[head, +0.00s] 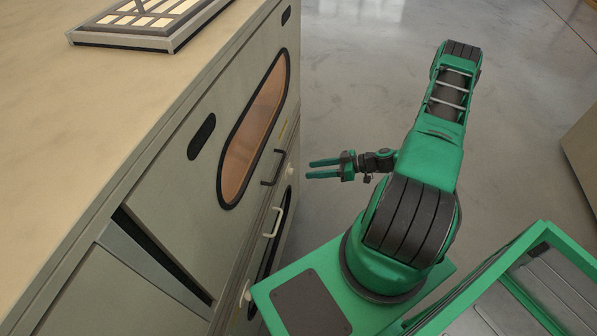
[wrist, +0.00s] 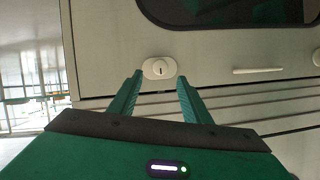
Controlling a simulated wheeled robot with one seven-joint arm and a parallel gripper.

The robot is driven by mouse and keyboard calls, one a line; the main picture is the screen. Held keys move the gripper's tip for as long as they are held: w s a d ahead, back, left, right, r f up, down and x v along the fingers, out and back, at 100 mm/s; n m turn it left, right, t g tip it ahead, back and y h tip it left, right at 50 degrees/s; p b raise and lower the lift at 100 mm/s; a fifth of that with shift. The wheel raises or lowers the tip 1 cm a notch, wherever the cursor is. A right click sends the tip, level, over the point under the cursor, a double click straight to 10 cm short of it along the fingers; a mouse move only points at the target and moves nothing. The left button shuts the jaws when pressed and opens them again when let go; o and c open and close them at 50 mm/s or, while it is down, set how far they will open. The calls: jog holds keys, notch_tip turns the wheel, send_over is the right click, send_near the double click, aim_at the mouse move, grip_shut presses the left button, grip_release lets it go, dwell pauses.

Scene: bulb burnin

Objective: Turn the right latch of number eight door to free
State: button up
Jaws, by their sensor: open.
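A white oval latch (wrist: 158,68) with a small dark slot sits on a grey cabinet door (wrist: 215,50) in the wrist view. My gripper (wrist: 160,77) is open and empty, its two green fingers pointing at this latch, one to each side of it in the picture. I cannot tell touching from the wrist view. In the head view my gripper (head: 309,169) is apart from the cabinet front, level with a white latch (head: 290,171). A second latch (wrist: 317,58) is cut off at the right edge of the wrist view. No door number is readable.
A pale bar handle (wrist: 258,70) lies between the two latches. The head view shows a dark handle (head: 272,168), a cream handle (head: 273,222), an oval window (head: 253,135) and the cabinet's beige top (head: 90,110). The grey floor (head: 345,90) behind my arm is clear.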

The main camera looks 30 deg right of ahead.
jog(key=x, duration=0.7)
jog(key=shift+w+a, duration=0.15)
